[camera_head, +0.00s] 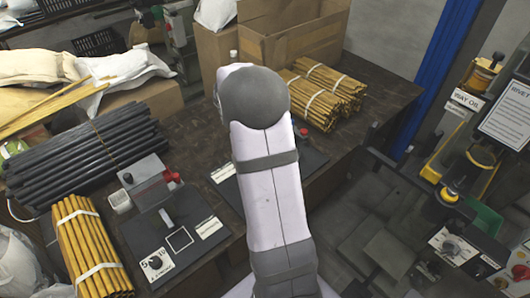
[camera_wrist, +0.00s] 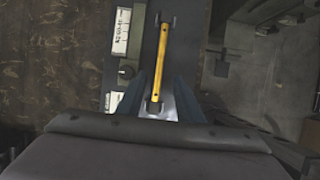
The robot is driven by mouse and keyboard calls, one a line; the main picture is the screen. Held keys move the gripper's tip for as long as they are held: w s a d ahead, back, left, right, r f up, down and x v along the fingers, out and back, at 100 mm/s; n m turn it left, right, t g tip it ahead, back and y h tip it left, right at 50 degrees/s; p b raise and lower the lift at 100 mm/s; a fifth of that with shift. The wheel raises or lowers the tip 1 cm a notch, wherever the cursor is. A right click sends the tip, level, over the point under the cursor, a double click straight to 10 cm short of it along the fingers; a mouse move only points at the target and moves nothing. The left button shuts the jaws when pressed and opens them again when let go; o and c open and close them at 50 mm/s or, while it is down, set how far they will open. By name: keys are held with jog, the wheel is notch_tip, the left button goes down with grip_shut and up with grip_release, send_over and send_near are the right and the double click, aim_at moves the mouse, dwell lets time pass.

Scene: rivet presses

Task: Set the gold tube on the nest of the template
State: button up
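In the wrist view a single gold tube (camera_wrist: 163,55) lies lengthwise, its far end by a small dark fitting and its near end by a grey fork-like piece. It appears to lie on or just above a dark plate (camera_wrist: 146,28), which seems to be the template; contact cannot be told. My gripper (camera_wrist: 161,103) is in the wrist view with its two dark fingers apart, one on each side of the tube's near end, with gaps visible. In the head view my arm hides the gripper and this tube; part of a dark plate (camera_head: 314,160) shows beside the arm.
Another dark plate (camera_head: 150,228) with a white square and dial lies at left. Black tubes (camera_head: 85,150) are piled at left. A yellow press (camera_head: 470,160) stands at right.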

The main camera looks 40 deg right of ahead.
jog(key=s+a+m+y, duration=0.2)
jog(key=s+a+m, duration=0.6)
jog(key=a, duration=0.5)
jog(key=s+a+m+y, duration=0.2)
jog(key=s+a+m, duration=0.6)
jog(key=a, duration=0.6)
jog(key=shift+s+r+m, duration=0.15)
jog(key=shift+s+m, duration=0.15)
jog(key=shift+m, duration=0.7)
jog(key=shift+r, duration=0.15)
notch_tip(320, 180, up, 6)
jog(key=r+p, duration=0.1)
jog(key=p, duration=0.6)
notch_tip(320, 180, down, 18)
jog(key=b, duration=1.7)
jog(key=shift+b, duration=0.35)
